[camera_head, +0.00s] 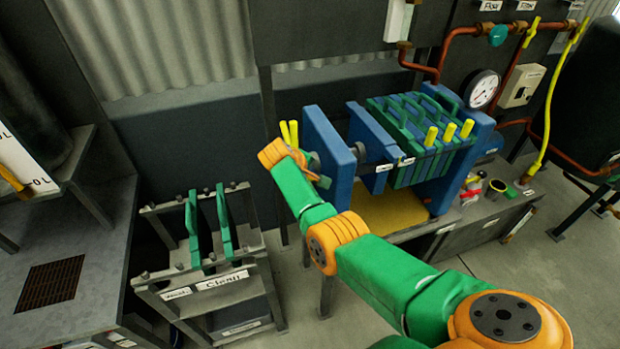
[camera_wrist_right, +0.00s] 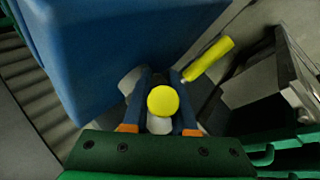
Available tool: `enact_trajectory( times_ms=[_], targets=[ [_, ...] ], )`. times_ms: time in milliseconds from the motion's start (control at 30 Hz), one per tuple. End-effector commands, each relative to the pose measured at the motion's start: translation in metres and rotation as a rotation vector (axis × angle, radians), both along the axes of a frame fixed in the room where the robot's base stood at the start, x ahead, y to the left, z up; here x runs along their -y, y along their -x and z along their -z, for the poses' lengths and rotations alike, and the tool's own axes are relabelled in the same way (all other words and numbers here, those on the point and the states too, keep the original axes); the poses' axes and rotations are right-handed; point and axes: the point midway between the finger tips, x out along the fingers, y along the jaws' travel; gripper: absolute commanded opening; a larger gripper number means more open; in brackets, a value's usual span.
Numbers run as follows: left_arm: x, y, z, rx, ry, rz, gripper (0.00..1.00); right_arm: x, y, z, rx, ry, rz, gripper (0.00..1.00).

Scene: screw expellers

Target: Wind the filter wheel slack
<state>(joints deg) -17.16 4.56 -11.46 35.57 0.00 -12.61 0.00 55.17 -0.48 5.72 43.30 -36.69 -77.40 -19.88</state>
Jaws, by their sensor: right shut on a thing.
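The filter press has a blue end block (camera_head: 328,150), and its wheel is mostly hidden behind my right wrist. Two yellow wheel handles (camera_head: 289,133) stick up just above that wrist. In the right wrist view my right gripper (camera_wrist_right: 161,118) is shut on one yellow handle (camera_wrist_right: 163,100), seen end-on between the fingers. A second yellow handle (camera_wrist_right: 208,60) points up and right beside the fingers, apart from them. The blue block (camera_wrist_right: 115,50) fills the upper left of that view. My left gripper is not in view.
Green and blue filter plates (camera_head: 420,125) with yellow handles hang in the press above a yellow tray (camera_head: 388,208). A rack (camera_head: 205,285) labelled clean holds two green plates at the lower left. A gauge (camera_head: 482,88) and copper pipes are at the right.

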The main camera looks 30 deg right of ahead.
Motion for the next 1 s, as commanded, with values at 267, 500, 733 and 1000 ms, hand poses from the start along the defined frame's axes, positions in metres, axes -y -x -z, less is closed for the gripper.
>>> enact_trajectory(
  times_ms=[267, 500, 733, 1000],
  targets=[
    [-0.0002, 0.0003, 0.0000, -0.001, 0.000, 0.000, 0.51, 0.0006, -0.0006, -0.0017, -0.017, -0.003, 0.000, 0.00],
    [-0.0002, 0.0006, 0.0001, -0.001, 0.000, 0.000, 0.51, 0.0006, -0.0007, -0.0017, -0.016, -0.003, 0.000, 0.00],
    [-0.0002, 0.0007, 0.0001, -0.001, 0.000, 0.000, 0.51, 0.0004, -0.0007, -0.0016, -0.016, -0.003, 0.001, 0.55],
    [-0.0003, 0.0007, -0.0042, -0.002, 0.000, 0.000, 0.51, -0.0049, 0.0010, -0.0109, -0.014, -0.002, 0.000, 0.55]
  ],
)
